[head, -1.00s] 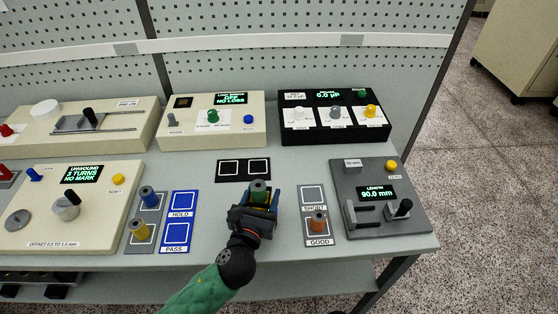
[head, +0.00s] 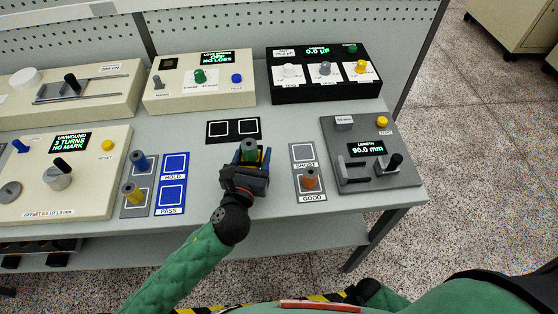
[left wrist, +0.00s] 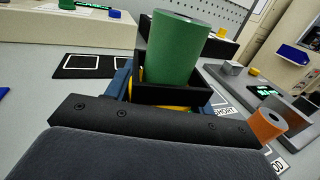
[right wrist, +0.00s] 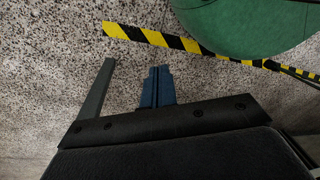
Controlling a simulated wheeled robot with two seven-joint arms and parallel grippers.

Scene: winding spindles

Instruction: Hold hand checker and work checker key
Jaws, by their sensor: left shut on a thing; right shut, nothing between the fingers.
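My left gripper (head: 248,170) is shut on a green spindle (head: 249,151), which stands upright in its jaws just in front of the black two-square mat (head: 232,130). The green spindle fills the middle of the left wrist view (left wrist: 178,50). Whether its foot touches the table is hidden. My right gripper shows shut and empty in the right wrist view (right wrist: 158,86), over the floor, away from the bench. No object is labelled hand checker. The cream box (head: 165,93) reads OFF, NO LOSS, with a green knob (head: 199,76) and blue button (head: 237,78).
Blue HOLD and PASS pads (head: 173,182) lie left, beside a grey tray (head: 144,190) with blue and yellow spindles. The SHORT/GOOD tray (head: 302,151) holds an orange spindle (head: 310,179). The length gauge (head: 400,178) reads 90.0 mm. A black meter (head: 285,92) reads 0.0 µF.

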